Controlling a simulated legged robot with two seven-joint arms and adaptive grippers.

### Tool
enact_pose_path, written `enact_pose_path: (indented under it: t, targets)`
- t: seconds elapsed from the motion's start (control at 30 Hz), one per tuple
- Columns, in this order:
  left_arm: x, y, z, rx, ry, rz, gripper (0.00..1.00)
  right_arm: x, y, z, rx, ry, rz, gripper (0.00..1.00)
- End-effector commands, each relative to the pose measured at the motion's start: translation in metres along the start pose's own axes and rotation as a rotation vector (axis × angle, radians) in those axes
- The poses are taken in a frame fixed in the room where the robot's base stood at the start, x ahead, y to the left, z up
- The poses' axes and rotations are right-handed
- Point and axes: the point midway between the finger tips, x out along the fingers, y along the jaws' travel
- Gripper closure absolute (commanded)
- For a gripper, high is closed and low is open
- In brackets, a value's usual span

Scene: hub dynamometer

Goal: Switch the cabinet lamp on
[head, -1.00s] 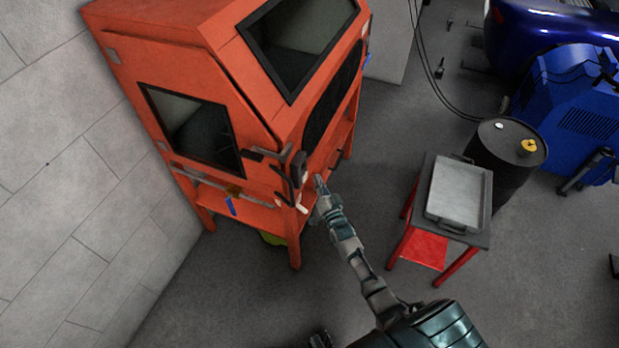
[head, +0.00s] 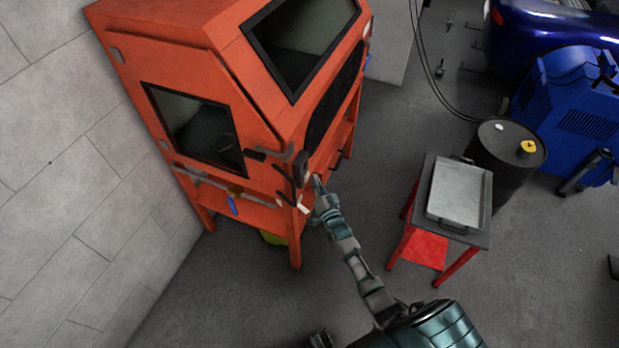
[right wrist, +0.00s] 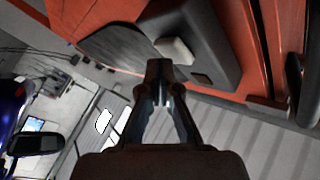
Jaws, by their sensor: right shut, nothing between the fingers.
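The orange cabinet (head: 205,45) stands at the left against the wall, with dark windows. A dark switch box (head: 301,167) sits at its near front corner. In the right wrist view the box (right wrist: 205,35) shows a pale rocker (right wrist: 175,50) and a smaller dark button (right wrist: 201,78). My right gripper (head: 318,184) is shut and empty beside the box. In the right wrist view its fingertips (right wrist: 158,68) are just below the pale rocker; I cannot tell whether they touch it. I see no clear glow in the windows.
A small red-legged cart (head: 480,238) with a grey tray (head: 458,190) stands to the right. Behind it are a black drum (head: 488,155) and a blue machine (head: 572,110). Hoses and brackets (head: 262,155) crowd the cabinet corner. Floor between cabinet and cart is clear.

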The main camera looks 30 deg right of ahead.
Motion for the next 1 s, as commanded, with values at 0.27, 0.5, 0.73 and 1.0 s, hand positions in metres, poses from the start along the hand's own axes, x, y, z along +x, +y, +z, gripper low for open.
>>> enact_pose_path:
  t: [0.27, 0.5, 0.73, 1.0]
  targets:
    - [-0.001, -0.012, 0.002, 0.006, -0.002, -0.014, 0.0, 0.002, -0.001, 0.001, 0.002, 0.0, 0.0, 1.0]
    - [-0.001, -0.02, 0.003, 0.011, -0.004, -0.024, 0.0, 0.001, 0.001, 0.0, 0.003, -0.001, 0.001, 1.0]
    - [-0.001, -0.012, 0.002, 0.006, -0.002, -0.015, 0.0, -0.003, 0.01, -0.005, 0.0, -0.002, 0.001, 1.0]
    - [-0.001, -0.003, 0.0, 0.001, 0.0, -0.004, 0.0, -0.004, 0.012, -0.006, 0.001, -0.001, 0.001, 1.0]
